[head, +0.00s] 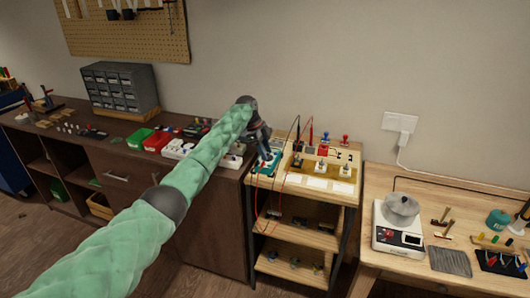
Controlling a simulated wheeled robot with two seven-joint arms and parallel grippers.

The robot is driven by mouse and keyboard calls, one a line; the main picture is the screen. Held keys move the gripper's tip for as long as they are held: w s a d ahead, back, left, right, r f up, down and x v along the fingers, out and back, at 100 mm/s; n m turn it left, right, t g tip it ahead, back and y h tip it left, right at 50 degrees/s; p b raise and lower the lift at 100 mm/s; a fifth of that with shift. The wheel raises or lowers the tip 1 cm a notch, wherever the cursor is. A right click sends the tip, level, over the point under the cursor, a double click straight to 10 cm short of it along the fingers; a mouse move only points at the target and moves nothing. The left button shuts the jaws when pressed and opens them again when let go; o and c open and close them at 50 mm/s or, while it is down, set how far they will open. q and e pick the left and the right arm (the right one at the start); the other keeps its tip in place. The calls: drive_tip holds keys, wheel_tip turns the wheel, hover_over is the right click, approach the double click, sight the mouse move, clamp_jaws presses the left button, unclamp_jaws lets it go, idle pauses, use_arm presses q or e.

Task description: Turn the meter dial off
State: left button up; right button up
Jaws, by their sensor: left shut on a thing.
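The meter (262,171) is a small teal device at the left end of the wooden stand's top. My left gripper (266,153) is directly over the meter, pointing down, and its fingertips reach its face. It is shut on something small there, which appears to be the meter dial. The dial itself is hidden by the fingers, so its setting cannot be seen. My right gripper is not in view.
The wooden stand (310,195) also holds a board with knobs, and red and black probes (311,130) stand up behind. Red leads hang down its front. A dark cabinet (205,200) is at left. A hotplate with a pot (402,204) is on the right table.

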use_arm(q)
drive_tip(key=o, duration=1)
